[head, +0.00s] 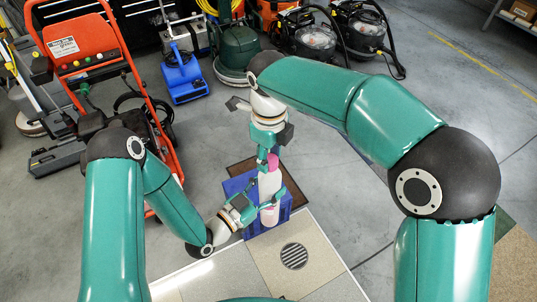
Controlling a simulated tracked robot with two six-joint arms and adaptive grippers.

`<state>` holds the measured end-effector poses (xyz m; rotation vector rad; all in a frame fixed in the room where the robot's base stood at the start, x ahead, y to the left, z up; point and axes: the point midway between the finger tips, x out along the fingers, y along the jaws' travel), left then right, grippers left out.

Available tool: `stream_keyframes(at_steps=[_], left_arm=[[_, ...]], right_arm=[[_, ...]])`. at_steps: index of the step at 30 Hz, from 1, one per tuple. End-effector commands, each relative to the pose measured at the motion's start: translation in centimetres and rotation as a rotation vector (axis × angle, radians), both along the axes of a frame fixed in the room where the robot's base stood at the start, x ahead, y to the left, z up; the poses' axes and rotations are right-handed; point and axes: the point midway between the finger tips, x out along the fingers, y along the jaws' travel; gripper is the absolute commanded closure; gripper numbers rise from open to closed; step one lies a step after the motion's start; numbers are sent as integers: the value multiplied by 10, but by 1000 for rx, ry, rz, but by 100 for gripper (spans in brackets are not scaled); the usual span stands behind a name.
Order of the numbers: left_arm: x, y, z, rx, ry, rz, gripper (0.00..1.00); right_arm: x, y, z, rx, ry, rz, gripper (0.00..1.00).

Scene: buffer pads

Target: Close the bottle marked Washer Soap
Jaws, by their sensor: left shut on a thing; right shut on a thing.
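A pale pink and white bottle (269,184) stands upright at the blue crate (266,229) in the middle of the head view. Its label is too small to read. A pink cap (272,161) is at the bottle's top. My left gripper (268,202) comes from the lower left and is shut on the lower part of the bottle. My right gripper (268,158) points down from above and is shut on the pink cap. The fingers partly hide both bottle and cap. I cannot tell whether the cap is seated on the neck.
A brown board or mat (299,196) lies by the crate. A floor drain (294,256) is in the tiles in front. A red cart (78,40) stands at the left. A blue machine (184,76), a green floor machine (238,48) and vacuums (306,38) stand behind. Grey floor is free at the right.

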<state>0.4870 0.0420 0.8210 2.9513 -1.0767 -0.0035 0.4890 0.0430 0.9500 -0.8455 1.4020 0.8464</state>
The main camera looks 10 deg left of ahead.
Motion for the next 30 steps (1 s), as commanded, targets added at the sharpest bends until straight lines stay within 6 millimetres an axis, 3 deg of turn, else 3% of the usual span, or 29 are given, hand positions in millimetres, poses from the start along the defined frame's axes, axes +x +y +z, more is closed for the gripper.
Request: stream_keyframes(at_steps=[2, 3, 8, 17, 30], left_arm=[[0, 0, 0, 1, 1, 0, 100], [0, 0, 0, 1, 1, 0, 100], [0, 0, 0, 0, 0, 0, 100], [0, 0, 0, -1, -1, 0, 100], [0, 0, 0, -1, -1, 0, 100]], right_arm=[[0, 0, 1, 1, -2, 1, 69], [0, 0, 1, 1, -2, 1, 57], [0, 0, 1, 0, -1, 2, 33], [0, 0, 1, 0, -1, 3, 33], [0, 0, 44, 0, -1, 3, 33]])
